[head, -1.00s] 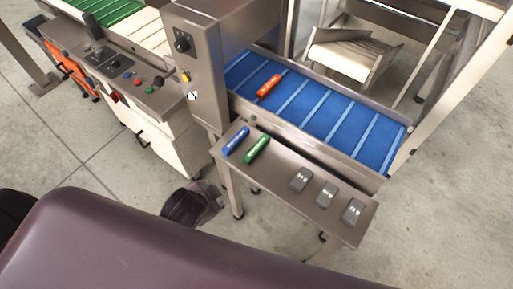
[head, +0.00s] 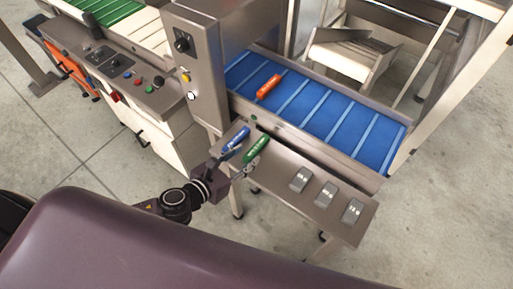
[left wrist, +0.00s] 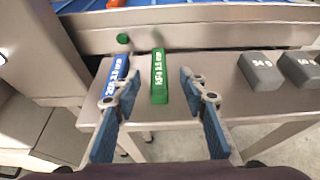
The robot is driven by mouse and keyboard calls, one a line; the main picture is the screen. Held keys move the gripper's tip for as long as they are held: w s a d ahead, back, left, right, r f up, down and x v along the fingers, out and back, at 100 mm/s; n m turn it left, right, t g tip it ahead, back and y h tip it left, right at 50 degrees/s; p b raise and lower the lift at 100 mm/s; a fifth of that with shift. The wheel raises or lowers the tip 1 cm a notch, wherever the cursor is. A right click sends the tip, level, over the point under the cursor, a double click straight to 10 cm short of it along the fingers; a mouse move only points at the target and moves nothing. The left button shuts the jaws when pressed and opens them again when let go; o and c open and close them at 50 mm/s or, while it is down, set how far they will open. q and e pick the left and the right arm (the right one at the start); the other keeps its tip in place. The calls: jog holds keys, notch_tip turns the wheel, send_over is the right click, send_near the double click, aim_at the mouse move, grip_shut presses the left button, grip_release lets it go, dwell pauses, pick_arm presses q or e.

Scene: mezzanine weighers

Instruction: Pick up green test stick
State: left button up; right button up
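The green test stick (head: 257,148) lies on the steel side shelf, beside the blue stick (head: 236,138). My left gripper (head: 240,164) is open and empty at the shelf's front edge, at the near end of the green stick. In the left wrist view the green stick (left wrist: 159,78) shows between the two spread fingers (left wrist: 158,83), pointing away from me. The left finger overlaps part of the blue stick (left wrist: 117,70) in that view; I cannot tell whether they touch. My right gripper is not in view.
Several grey weights (head: 326,194) stand to the right on the shelf (head: 281,163). Behind it runs a blue conveyor belt (head: 318,108) with an orange stick (head: 268,87). A steel control column (head: 205,75) rises at the shelf's left end.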

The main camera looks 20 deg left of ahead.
aim_at(256, 147)
pick_arm(q)
jog(key=x, duration=0.7)
jog(key=shift+w+f, duration=0.15)
jog(key=shift+w, duration=0.05)
grip_shut()
